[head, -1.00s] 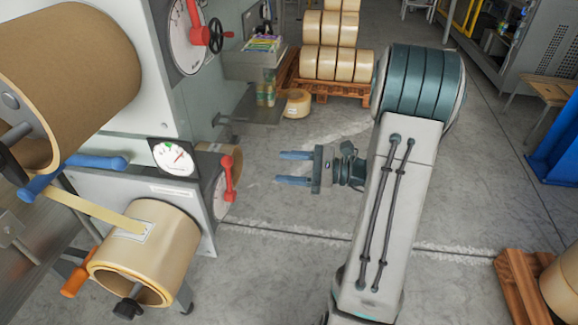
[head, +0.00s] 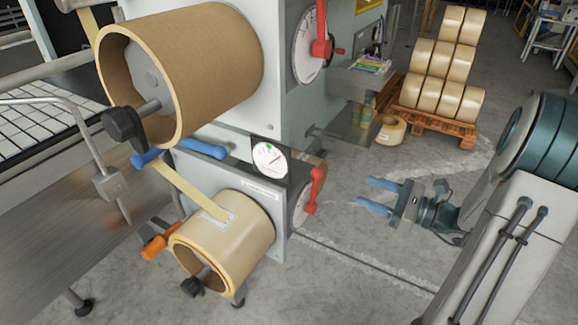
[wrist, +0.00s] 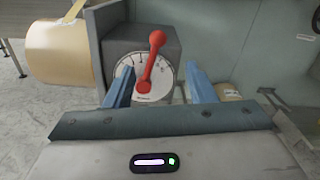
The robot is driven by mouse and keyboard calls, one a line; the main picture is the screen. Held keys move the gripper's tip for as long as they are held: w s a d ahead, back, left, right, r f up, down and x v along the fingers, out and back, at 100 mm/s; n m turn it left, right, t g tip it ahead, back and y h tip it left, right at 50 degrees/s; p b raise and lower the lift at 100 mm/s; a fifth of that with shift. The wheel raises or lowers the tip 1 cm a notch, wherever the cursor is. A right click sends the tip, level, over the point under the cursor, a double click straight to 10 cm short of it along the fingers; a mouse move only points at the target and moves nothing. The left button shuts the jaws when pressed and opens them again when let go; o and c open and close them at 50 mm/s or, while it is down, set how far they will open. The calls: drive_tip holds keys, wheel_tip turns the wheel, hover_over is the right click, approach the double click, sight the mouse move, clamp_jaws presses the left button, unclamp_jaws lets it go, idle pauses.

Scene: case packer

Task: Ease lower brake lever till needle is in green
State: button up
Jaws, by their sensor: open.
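The lower brake lever (head: 314,190) is red and stands up on a round white dial at the right end of the lower unit. In the wrist view the lever (wrist: 150,62) leans slightly right, with its knob uppermost, and shows between my fingers. A white gauge (head: 269,160) with a green mark at its top sits above the lower roll. Its red needle appears to point right of the green mark. My gripper (head: 375,193) is open and empty, with blue fingers pointing at the lever from the right, apart from it. The wrist view also shows my gripper (wrist: 157,75).
An upper red lever (head: 322,47) sits on a larger dial above. A tape roll (head: 225,235) is mounted below the gauge, with a big brown roll (head: 205,70) above. A grey shelf (head: 345,130) juts out behind the lower lever.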

sight(319, 175)
drive_tip(key=w+a+m, duration=0.1)
drive_tip(key=w+a, duration=0.2)
drive_tip(key=a, duration=0.1)
drive_tip(key=w+a+m+t, duration=0.1)
drive_tip(key=w+a+m, duration=0.1)
drive_tip(key=a, duration=0.3)
drive_tip(key=w+a+m+h+b, duration=0.1)
drive_tip(key=w+a, duration=0.3)
drive_tip(key=shift+a+f+t, duration=0.1)
drive_tip(key=shift+a+t, duration=0.15)
drive_tip(key=shift+t, duration=0.05)
clamp_jaws()
drive_tip(key=shift+s+d, duration=0.1)
